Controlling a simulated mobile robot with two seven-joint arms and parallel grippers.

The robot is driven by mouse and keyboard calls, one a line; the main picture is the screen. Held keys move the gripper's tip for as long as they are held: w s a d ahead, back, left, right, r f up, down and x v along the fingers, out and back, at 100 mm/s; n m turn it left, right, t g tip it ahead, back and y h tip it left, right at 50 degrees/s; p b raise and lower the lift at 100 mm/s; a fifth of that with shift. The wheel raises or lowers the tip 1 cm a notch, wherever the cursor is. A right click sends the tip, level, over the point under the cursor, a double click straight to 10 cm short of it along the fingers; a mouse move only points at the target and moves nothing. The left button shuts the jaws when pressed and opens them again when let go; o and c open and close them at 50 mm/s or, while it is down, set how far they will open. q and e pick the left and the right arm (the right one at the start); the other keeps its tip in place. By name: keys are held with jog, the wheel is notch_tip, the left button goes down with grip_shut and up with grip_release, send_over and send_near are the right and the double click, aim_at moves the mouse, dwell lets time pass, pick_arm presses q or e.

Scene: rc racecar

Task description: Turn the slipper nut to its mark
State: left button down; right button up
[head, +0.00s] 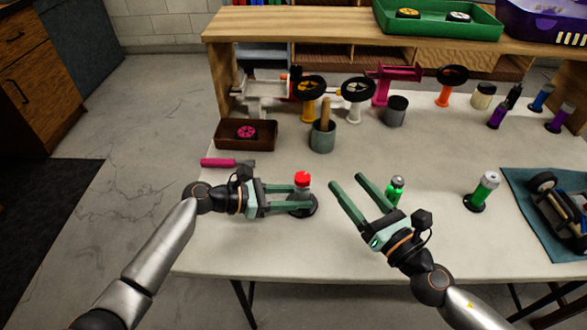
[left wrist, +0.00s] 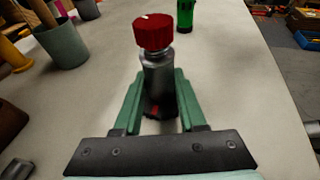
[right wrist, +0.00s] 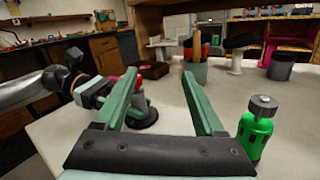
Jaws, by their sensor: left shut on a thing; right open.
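A grey cylinder (left wrist: 158,75) with a ribbed red cap (head: 302,179), which looks like the slipper nut, stands upright on a round dark base (head: 303,208). In the left wrist view the red cap (left wrist: 153,33) has a small pale spot on its top. My left gripper (head: 301,201) is shut on the grey cylinder below the cap. My right gripper (head: 347,181) is open and empty, to the right of the cap and apart from it. In the right wrist view the cap is partly hidden behind a finger of my right gripper (right wrist: 162,72).
A green bottle (head: 396,190) stands just right of my right gripper; a green-and-white one (head: 483,190) is further right. A car chassis (head: 560,208) lies on a blue mat. A cup (head: 322,138), a brown tray (head: 230,137) and a pink-handled tool (head: 226,163) lie behind.

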aim_at(298, 174)
jog(key=a+f+n, duration=0.1)
jog(key=s+a+n+g+y, duration=0.1)
jog(key=a+f+n+g, duration=0.1)
jog(key=shift+s+a+f+n, duration=0.3)
jog(key=shift+s+f, duration=0.05)
jog(key=shift+s, duration=0.05)
jog(key=shift+w+a+f+y, duration=0.1)
jog(key=shift+a+f+y, duration=0.05)
jog(key=shift+a+y, duration=0.2)
jog(key=x, duration=1.1)
jog(key=shift+w+a+f, duration=0.1)
jog(key=shift+w, duration=0.15)
jog(key=shift+c, duration=0.3)
grip_shut()
